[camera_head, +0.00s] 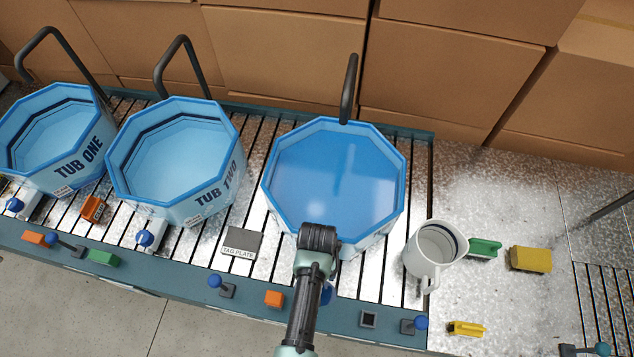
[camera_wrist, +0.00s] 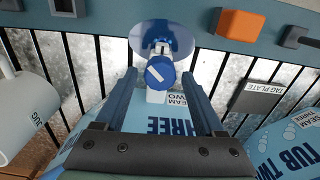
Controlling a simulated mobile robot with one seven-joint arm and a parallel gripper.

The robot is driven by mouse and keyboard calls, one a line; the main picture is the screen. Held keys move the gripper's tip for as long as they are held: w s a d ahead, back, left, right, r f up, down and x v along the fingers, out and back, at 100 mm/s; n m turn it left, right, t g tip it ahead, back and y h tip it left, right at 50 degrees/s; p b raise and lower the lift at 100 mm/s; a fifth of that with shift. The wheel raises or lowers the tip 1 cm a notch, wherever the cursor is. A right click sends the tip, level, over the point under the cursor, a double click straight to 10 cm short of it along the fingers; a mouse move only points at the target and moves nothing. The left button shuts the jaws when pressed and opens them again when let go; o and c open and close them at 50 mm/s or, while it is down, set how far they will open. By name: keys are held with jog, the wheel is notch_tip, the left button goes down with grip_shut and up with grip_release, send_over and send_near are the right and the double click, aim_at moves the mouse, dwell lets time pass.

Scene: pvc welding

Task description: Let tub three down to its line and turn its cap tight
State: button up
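Tub three (camera_head: 335,185) is an eight-sided blue tub, with blue water close under its rim; no dark line shows inside it. Its front carries the word THREE in the wrist view (camera_wrist: 172,127). Its cap (camera_wrist: 160,73), blue with a white stripe, sits on a white spout at the tub's front. My gripper (camera_wrist: 160,76) is open, with one finger on each side of the cap and a gap at both sides. In the head view my gripper (camera_head: 319,240) hides the cap. A round dark-blue patch (camera_wrist: 161,33) shows beyond the cap, perhaps water.
Tub one (camera_head: 55,135) and tub two (camera_head: 175,160) stand at left, with dark lines showing above their water. A white jug (camera_head: 434,250) stands close at right. A tag plate (camera_head: 242,241) lies left of tub three. Orange blocks and blue-knobbed levers line the front edge.

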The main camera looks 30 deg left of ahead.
jog(key=shift+o, duration=0.3)
notch_tip(320, 180, up, 13)
jog(key=shift+b, duration=0.45)
jog(key=shift+f, duration=0.1)
dwell(4.2)
